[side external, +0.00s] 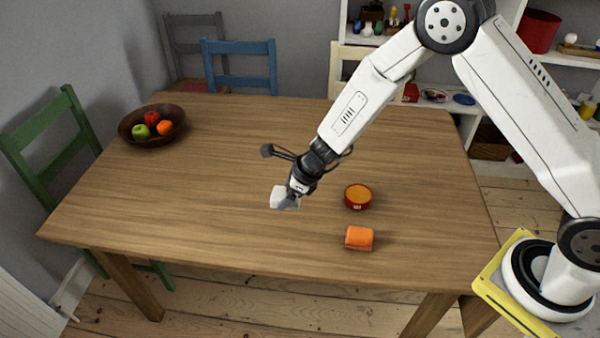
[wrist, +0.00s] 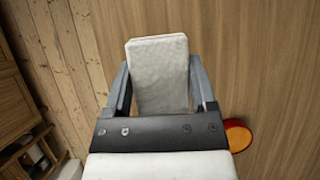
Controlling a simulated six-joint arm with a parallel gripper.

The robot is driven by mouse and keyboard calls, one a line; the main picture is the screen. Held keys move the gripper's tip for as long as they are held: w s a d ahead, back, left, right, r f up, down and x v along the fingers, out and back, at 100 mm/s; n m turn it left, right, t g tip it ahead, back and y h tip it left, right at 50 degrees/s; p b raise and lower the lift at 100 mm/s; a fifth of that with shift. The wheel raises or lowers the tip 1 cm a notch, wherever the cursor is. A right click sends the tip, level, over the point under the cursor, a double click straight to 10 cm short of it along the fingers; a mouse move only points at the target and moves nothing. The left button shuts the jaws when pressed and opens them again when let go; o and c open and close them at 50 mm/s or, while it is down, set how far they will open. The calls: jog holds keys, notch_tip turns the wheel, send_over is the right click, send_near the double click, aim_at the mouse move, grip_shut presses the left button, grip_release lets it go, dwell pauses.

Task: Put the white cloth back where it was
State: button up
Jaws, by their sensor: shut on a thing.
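The white cloth (wrist: 160,75) is a folded, pale block between the two fingers of my gripper (wrist: 160,90) in the wrist view. My gripper is shut on it. In the side view the cloth (side external: 284,197) hangs at the tip of my gripper (side external: 293,195), over the middle of the wooden table (side external: 200,230). I cannot tell for sure whether the cloth touches the table top. Part of the cloth is hidden by the fingers.
A dark bowl (side external: 152,140) of fruit sits at the far left. The table's left and front areas are clear. Chairs stand around the edges.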

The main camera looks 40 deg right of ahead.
jog(key=s+a+r, duration=0.1)
jog(key=s+a, duration=0.2)
jog(key=a, duration=0.2)
jog(key=shift+s+r, duration=0.25)
jog(key=shift+r, duration=0.15)
jog(key=shift+w+a+f, duration=0.1)
send_over(233, 224)
jog(key=s+d, duration=0.1)
jog(key=s, duration=0.1)
jog(key=shift+w+d+f, duration=0.1)
jog(key=shift+f, duration=2.1)
jog(key=shift+d+f, duration=0.1)
jog(key=shift+f, duration=2.1)
jog(key=shift+w+f, duration=0.3)
jog(key=shift+f, duration=0.15)
jog(key=shift+w+a+f, duration=0.1)
jog(key=shift+f, duration=1.45)
jog(key=shift+f, duration=0.2)
